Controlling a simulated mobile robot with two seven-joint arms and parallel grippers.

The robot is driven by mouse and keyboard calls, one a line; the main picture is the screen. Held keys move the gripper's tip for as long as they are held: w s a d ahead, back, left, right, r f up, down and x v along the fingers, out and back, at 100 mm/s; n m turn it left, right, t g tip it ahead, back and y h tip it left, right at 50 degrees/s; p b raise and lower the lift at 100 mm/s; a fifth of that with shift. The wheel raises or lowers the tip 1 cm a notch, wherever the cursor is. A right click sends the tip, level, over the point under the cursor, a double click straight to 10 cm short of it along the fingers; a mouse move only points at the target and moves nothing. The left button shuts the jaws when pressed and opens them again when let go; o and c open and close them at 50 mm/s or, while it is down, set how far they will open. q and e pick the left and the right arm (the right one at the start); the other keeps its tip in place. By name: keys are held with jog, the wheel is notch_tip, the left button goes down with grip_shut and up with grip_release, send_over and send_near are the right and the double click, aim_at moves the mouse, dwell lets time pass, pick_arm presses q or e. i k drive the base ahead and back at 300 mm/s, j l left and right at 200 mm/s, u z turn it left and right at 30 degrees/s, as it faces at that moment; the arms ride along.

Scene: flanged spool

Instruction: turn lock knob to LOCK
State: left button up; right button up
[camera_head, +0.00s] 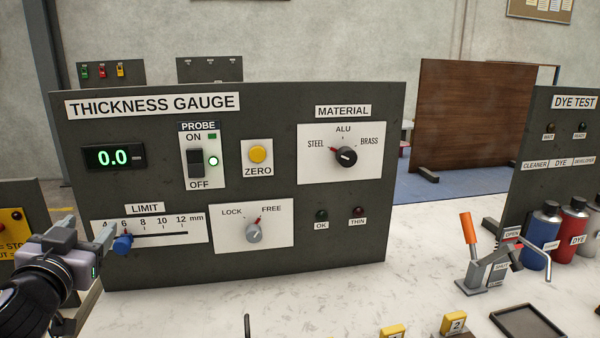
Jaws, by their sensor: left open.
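The lock knob (254,233) is a grey round knob on a white plate (222,238) low on the dark THICKNESS GAUGE panel (270,140). LOCK is printed at its upper left and FREE at its upper right. Its red pointer is turned up and slightly right, towards FREE. My left gripper (78,262) is open at the lower left edge, in front of the panel's left end. It is well left of the lock knob and apart from it. My right gripper is not in view.
A blue LIMIT slider (122,244) lies between my left gripper and the lock knob. The MATERIAL knob (346,156) is above right, pointing to STEEL. An orange-handled clamp (468,228) and several bottles (573,225) stand right. The white tabletop before the panel is mostly clear.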

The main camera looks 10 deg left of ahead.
aim_at(253, 231)
jog(key=k+l, duration=0.2)
jog(key=k, duration=0.2)
jog(key=k+l, duration=0.2)
jog(key=k, duration=0.25)
